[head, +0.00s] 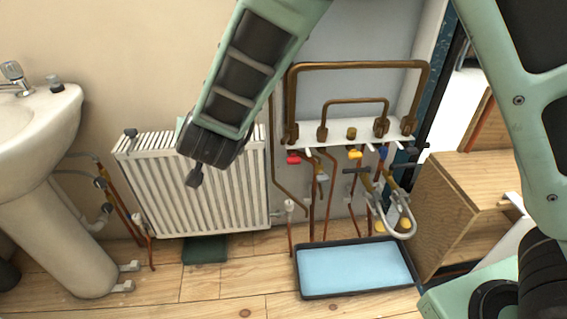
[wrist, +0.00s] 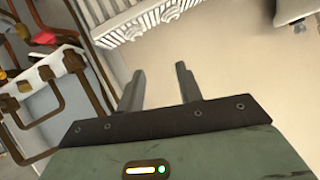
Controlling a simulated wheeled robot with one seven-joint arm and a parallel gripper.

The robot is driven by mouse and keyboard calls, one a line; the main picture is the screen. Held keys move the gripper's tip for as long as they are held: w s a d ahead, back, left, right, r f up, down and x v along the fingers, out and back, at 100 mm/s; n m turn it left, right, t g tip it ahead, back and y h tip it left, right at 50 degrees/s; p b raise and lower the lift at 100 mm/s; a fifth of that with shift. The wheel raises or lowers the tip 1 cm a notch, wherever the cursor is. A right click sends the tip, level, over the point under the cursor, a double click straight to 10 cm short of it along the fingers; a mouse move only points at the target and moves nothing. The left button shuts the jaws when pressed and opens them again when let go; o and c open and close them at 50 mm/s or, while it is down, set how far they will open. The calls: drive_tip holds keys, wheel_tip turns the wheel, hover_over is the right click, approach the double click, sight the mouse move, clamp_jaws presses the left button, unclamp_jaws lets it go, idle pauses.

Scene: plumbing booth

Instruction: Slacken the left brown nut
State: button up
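Brown nuts sit at the lower ends of the brown pipe loops, along a white shelf-like strip (head: 345,128) in the head view. The leftmost brown nut (head: 290,133) is under the left end of the large loop. Another brown nut (head: 322,134) is just right of it, under the small loop. Which one is meant is not clear. My gripper (head: 194,177) hangs in front of the radiator, left of and apart from the nuts. In the wrist view my gripper (wrist: 160,68) has its two fingers apart with nothing between them. The pipe loops (wrist: 50,100) show at that view's left.
A white radiator (head: 195,185) is behind my gripper, and a sink (head: 35,130) stands at the left. Red and yellow valve handles (head: 355,154) hang under the strip. A blue-lined tray (head: 355,268) lies on the floor. A wooden cabinet (head: 458,205) stands at the right.

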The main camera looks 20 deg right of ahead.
drive_tip(key=w+d+f+m+t+h+b, duration=0.15)
drive_tip(key=d+f+m+h+b, duration=0.3)
drive_tip(key=f, duration=0.45)
drive_tip(key=m+h+b, duration=0.2)
drive_tip(key=h+b, duration=0.3)
drive_tip(key=h, duration=0.4)
approach(282, 141)
drive_tip(key=shift+n+g+y, duration=0.25)
drive_tip(key=shift+g, duration=0.1)
drive_tip(key=b+x, duration=0.1)
drive_tip(key=x, duration=0.2)
drive_tip(key=b+x, duration=0.1)
drive_tip(key=x, duration=0.3)
drive_tip(key=b+x, duration=0.2)
drive_tip(key=x, duration=0.2)
drive_tip(key=shift+w+r, duration=0.1)
drive_tip(key=shift+r, duration=0.2)
clamp_jaws()
